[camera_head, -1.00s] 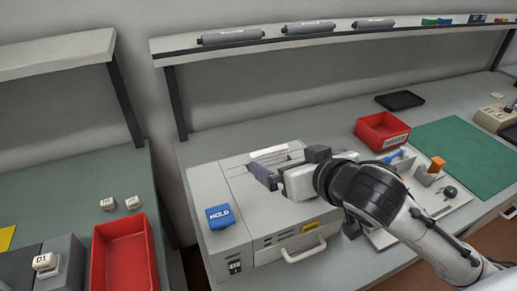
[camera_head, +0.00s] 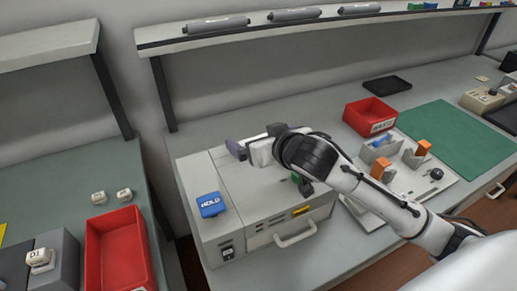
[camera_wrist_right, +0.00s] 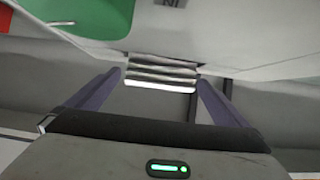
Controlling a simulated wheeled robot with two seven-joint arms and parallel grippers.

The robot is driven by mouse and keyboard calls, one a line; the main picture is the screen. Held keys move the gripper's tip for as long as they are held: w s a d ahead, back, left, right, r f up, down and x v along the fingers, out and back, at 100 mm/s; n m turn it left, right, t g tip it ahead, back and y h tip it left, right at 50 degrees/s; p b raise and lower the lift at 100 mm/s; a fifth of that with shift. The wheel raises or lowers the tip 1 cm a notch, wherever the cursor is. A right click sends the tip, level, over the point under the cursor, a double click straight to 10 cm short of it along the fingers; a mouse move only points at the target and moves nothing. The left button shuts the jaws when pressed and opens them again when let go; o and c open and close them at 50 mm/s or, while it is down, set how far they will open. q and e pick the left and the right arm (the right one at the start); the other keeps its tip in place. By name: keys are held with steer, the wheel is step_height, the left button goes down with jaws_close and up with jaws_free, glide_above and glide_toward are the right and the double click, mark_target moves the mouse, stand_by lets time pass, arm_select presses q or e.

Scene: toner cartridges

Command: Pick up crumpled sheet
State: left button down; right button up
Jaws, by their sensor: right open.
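The right gripper (camera_head: 238,150) is over the back of the light grey printer-like machine (camera_head: 265,207), its purple fingers apart. In the right wrist view the open fingers (camera_wrist_right: 160,82) stand to either side of a pale, pleated strip (camera_wrist_right: 161,72), which looks like the crumpled sheet. It shows just beyond the fingertips, in a gap by a pale surface; I cannot tell whether the fingers touch it. In the head view my right gripper and wrist hide that spot. The left gripper is not in view.
A blue HOLD block (camera_head: 211,204) sits on the machine's left top. A green part (camera_head: 296,178) shows beside my wrist. A red bin (camera_head: 370,115), a green mat (camera_head: 455,138) and holders with orange parts (camera_head: 423,147) stand right. A red tray (camera_head: 119,252) is on the left bench.

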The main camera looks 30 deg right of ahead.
steer(key=c, duration=1.1)
